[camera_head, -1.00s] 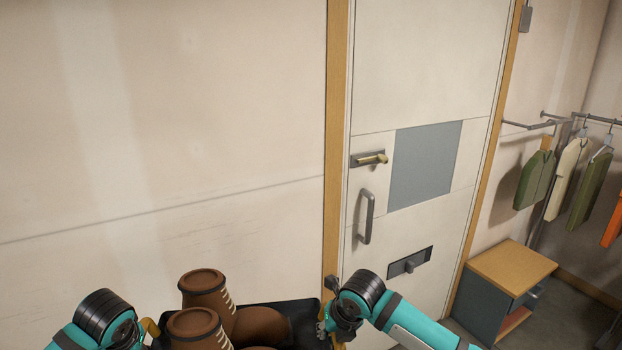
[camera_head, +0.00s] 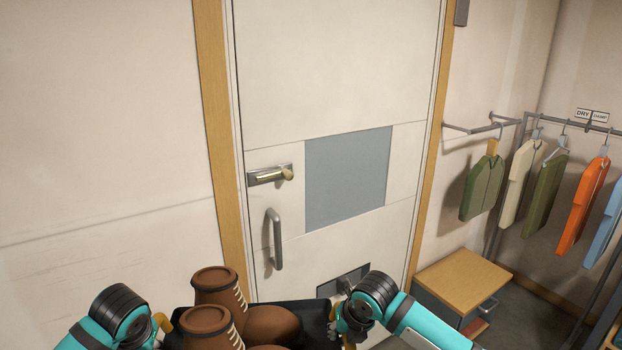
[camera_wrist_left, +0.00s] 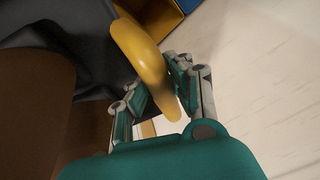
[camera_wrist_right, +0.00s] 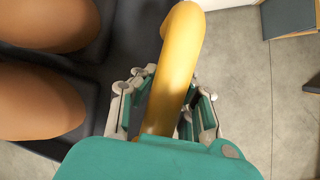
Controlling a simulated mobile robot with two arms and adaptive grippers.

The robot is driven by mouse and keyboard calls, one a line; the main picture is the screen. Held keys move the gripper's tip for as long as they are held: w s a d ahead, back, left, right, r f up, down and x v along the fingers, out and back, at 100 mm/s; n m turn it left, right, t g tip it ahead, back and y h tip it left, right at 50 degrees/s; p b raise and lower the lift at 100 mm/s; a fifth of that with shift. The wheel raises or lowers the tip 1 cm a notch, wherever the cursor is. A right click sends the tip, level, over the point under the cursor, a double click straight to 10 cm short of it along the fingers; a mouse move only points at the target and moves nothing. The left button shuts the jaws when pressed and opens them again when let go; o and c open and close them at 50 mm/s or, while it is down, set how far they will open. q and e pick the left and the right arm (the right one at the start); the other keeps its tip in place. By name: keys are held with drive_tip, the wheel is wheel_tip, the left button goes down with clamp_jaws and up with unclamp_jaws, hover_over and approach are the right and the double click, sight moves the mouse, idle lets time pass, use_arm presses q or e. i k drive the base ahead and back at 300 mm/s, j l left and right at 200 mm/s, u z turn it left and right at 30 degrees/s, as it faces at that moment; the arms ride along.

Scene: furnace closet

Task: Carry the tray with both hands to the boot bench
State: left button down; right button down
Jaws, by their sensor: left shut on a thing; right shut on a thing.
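A dark tray (camera_head: 312,318) is held in front of me at the bottom of the head view, with a pair of brown boots (camera_head: 218,290) on it. The tray also shows in the right wrist view (camera_wrist_right: 88,85). My left gripper (camera_wrist_left: 155,95) is shut on the tray's yellow left handle (camera_wrist_left: 140,45). My right gripper (camera_wrist_right: 160,105) is shut on the yellow right handle (camera_wrist_right: 178,55). In the head view, the right gripper (camera_head: 338,325) is at the tray's right edge. The tray's near part is cut off by the frame. I cannot identify the boot bench for certain.
A white door (camera_head: 345,90) with a lever and pull handle stands straight ahead. A wood-topped cabinet (camera_head: 465,277) stands right of it, below a rail of hanging jackets (camera_head: 540,195). Grey floor shows around the cabinet.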

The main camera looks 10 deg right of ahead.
sight(472, 290)
drive_tip(key=i+l, duration=0.1)
drive_tip(key=l, duration=0.3)
drive_tip(key=i+l+z, duration=0.1)
drive_tip(key=l, duration=0.3)
drive_tip(key=i+l, duration=0.15)
drive_tip(key=l, duration=0.25)
drive_tip(key=i+l+z, duration=0.15)
drive_tip(key=l, duration=0.25)
drive_tip(key=i+l, duration=0.1)
drive_tip(key=l, duration=0.25)
drive_tip(key=i+l+z, duration=0.1)
drive_tip(key=l, duration=0.3)
drive_tip(key=i+l, duration=0.2)
drive_tip(key=l, duration=0.15)
drive_tip(key=i+l+z, duration=0.15)
drive_tip(key=i+l, duration=0.3)
drive_tip(key=l, duration=0.15)
drive_tip(key=i+l+z, duration=0.15)
drive_tip(key=i+l, duration=0.35)
drive_tip(key=l, duration=0.05)
